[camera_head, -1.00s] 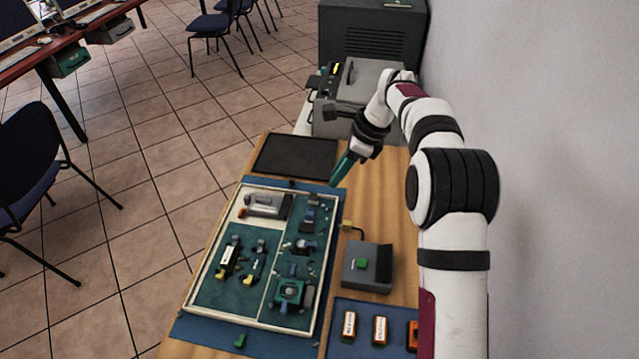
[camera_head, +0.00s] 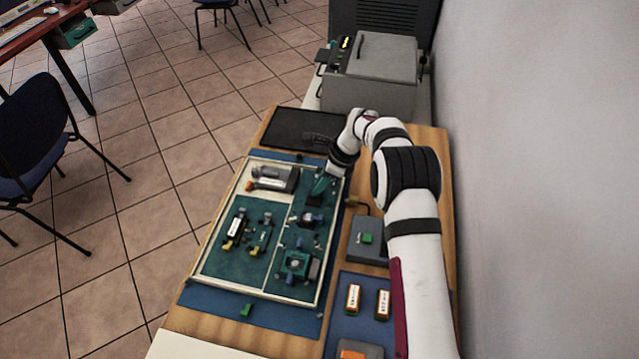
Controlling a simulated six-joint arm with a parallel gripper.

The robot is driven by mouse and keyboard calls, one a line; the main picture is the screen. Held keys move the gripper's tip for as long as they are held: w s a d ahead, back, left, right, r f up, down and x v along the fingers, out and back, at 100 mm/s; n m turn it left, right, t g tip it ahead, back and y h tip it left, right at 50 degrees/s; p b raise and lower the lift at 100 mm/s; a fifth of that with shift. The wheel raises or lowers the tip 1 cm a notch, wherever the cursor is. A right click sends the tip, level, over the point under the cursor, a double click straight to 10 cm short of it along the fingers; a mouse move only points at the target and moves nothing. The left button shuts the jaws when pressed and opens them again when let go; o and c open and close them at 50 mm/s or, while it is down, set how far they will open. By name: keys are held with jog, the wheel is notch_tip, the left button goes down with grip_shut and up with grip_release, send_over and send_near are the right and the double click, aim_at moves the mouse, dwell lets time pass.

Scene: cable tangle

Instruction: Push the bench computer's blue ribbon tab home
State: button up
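The bench computer appears to be the framed green board (camera_head: 222,262) on a blue mat, with several small modules and connectors on it. Small blue parts sit on its right half, one (camera_head: 301,242) near the middle; I cannot tell which is the ribbon tab or how far in it sits. My gripper (camera_head: 320,187) has teal fingers and points down at the board's upper right part, beside a dark connector. The fingertips are small and overlap the parts below. I cannot tell whether they touch anything or how far apart they are.
A black tray (camera_head: 290,128) lies behind the board. A grey box with a green button (camera_head: 367,239) stands to the right, and labelled orange-and-white blocks (camera_head: 353,298) lie on a blue mat nearer me. A grey machine (camera_head: 370,80) stands at the back. The wall is close on the right.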

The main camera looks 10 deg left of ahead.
grip_shut()
dwell(1.3)
